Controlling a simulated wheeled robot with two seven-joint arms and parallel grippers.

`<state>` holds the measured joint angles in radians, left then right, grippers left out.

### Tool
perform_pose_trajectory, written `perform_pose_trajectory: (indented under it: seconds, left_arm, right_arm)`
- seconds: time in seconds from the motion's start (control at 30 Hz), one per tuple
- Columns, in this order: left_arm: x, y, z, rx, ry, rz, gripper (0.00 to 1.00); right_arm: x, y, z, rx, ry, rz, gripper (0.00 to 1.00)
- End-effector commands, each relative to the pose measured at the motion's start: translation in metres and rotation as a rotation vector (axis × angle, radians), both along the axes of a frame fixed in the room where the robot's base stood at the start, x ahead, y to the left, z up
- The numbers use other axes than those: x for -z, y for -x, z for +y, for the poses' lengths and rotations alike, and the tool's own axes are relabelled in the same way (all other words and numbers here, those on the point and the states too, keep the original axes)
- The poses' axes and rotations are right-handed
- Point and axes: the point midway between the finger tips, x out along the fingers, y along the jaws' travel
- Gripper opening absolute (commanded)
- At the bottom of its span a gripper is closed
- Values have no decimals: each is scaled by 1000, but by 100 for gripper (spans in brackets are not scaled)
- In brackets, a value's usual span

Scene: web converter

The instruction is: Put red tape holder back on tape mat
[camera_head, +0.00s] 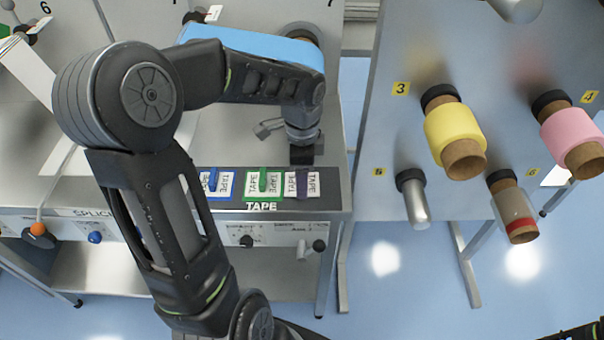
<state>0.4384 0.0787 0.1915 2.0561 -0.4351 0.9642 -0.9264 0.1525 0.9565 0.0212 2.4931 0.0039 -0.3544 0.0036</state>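The tape mat (262,206), labelled TAPE, lies along the front edge of the metal table. I cannot make out a red tape holder; my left arm covers the mat's left end.
Right of the table, a grey panel (440,60) carries a yellow roll (455,133), a pink roll (571,132), a clear roll with a red band (516,212) and a bare spindle (414,199). Knobs line the table's front.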

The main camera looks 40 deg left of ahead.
Motion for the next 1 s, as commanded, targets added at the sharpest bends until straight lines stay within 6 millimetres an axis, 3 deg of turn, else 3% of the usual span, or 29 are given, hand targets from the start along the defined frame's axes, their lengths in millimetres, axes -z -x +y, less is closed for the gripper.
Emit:
perform_pose_trajectory:
  seconds: [0.03, 0.07, 0.3, 0.73, 1.0]
  left_arm:
    - [3, 0, 0, 1, 0, 0, 17]
    - [2, 0, 0, 0, 0, 0, 64]
    - [2, 0, 0, 0, 1, 1, 84]
    - [-8, -1, 0, -1, 0, -2, 84]
    - [-54, -1, 0, -1, -1, -5, 84]
  right_arm:
    - [2, 0, 0, 0, -1, 0, 50]
    - [2, 0, 0, 0, -1, 0, 50]
    - [1, 0, 0, 0, -1, -1, 50]
    - [0, 0, 0, 0, 0, 0, 50]
    - [2, 0, 0, 0, -1, -1, 50]
